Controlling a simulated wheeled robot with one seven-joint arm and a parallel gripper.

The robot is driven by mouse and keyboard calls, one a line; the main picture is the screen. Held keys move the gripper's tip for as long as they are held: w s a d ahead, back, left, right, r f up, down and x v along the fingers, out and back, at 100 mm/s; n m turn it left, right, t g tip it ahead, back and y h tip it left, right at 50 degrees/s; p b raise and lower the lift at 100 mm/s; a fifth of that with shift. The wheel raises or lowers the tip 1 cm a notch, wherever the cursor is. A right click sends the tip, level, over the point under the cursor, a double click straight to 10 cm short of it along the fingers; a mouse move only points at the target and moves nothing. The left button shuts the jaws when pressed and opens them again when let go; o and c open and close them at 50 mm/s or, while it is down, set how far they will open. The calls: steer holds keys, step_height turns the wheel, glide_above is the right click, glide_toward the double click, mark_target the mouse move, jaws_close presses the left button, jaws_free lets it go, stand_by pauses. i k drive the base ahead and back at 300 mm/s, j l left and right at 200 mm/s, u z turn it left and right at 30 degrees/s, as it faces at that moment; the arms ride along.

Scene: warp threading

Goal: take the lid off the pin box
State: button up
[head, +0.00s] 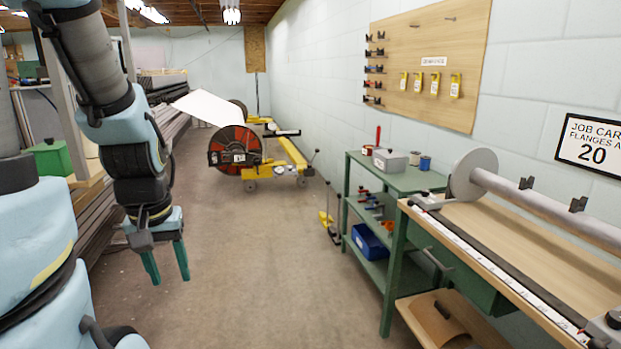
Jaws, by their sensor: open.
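A small grey box (390,162) stands on the top of the green shelf unit (420,180), right of centre. It looks closed, with a small dark knob on top. It may be the pin box, but no label is readable. My gripper (168,279) hangs at the left over the open floor, its two green fingers pointing down. It is open and empty. It is well apart from the grey box and the shelf unit.
A red item (368,149) and spools (425,163) stand beside the grey box. A blue bin (371,241) sits on a lower shelf. A wooden workbench (530,240) with a roller is at right. The central floor is clear up to the yellow reel stand (290,155).

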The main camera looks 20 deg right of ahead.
mark_target(390, 153)
steer(key=i+l+z, duration=0.35)
steer(key=i, duration=0.35)
steer(key=i+z, duration=0.3)
steer(key=i, duration=0.45)
steer(key=i+z, duration=0.1)
steer(key=i, duration=0.55)
steer(key=i+j+z, duration=0.1)
steer(key=i, duration=0.5)
steer(key=i+j+z, duration=0.1)
steer(key=i, duration=0.55)
steer(key=i+j+z, duration=0.4)
steer(key=i, duration=0.15)
steer(key=i+j+z, duration=0.4)
steer(key=i+l, duration=0.1)
